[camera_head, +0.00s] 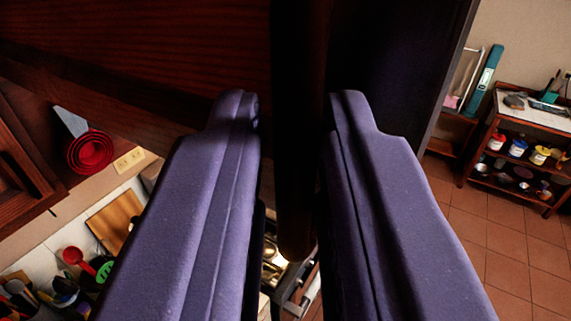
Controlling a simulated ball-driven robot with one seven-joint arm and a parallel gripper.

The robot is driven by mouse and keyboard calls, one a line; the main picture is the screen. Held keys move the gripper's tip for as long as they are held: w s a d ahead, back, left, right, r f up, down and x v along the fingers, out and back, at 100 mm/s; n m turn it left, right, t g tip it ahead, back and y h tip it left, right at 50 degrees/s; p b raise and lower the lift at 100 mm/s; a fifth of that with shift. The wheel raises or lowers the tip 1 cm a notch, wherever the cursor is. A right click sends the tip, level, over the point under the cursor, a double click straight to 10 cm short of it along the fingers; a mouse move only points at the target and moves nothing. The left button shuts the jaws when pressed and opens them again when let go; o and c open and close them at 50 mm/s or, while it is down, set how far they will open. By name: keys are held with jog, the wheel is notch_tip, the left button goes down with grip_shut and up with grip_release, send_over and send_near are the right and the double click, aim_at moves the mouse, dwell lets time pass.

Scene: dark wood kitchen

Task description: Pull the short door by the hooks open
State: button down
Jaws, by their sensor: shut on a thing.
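My gripper (294,115) has two purple-grey fingers, one on each side of a dark wooden upright edge, and is shut on it. This edge looks like the free edge of the short door (297,205). It runs from the top of the picture down between the fingers. A dark flat panel (390,55) shows to the right of the edge, partly behind the right finger. Red nested cups (90,151) hang on the wall at the left; the hooks themselves are too small to make out. The door's hinge side is not visible.
Reddish-brown cabinet wood (150,45) fills the upper left. Below it are a wall socket (129,161), a cutting board (115,220) and several utensils (55,290). At the right, a shelf unit (520,150) with jars stands on open tiled floor (490,235).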

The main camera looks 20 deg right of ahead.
jog(key=shift+r, duration=0.25)
jog(key=c, duration=1.2)
grip_release()
jog(key=shift+w+d+f, duration=0.1)
jog(key=shift+w, duration=0.05)
jog(key=v, duration=0.7)
jog(key=shift+s, duration=0.35)
